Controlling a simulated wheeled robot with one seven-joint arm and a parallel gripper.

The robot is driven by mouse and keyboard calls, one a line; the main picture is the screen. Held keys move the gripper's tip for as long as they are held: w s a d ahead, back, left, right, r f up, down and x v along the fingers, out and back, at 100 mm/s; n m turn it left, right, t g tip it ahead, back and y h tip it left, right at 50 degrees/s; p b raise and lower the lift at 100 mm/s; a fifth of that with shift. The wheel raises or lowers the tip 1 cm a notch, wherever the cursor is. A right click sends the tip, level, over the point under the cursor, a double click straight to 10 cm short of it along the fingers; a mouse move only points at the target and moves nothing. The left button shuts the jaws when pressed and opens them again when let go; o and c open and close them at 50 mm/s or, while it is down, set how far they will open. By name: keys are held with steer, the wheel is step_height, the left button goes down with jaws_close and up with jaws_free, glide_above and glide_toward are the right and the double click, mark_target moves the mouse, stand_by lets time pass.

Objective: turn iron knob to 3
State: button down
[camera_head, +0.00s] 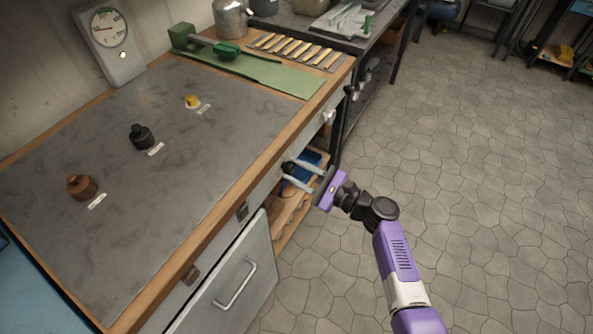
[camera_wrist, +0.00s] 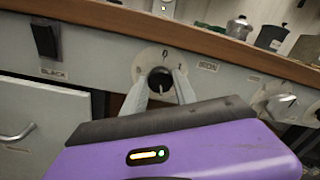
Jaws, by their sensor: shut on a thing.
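A few small marks show on the dial's upper rim, but I cannot tell which one the knob points to. In the head view my gripper (camera_head: 286,176) reaches the bench front from the right, and the knob is hidden there.
Another knob (camera_wrist: 284,101) is to the right on the same panel. A black switch (camera_wrist: 46,40) labelled "BLACK" is to the left. A cabinet door (camera_head: 225,290) with a handle is below. The floor on the right is clear.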

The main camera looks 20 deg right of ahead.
steer(key=c, duration=1)
jaws_free()
steer(key=shift+o, duration=0.2)
steer(key=v, duration=0.8)
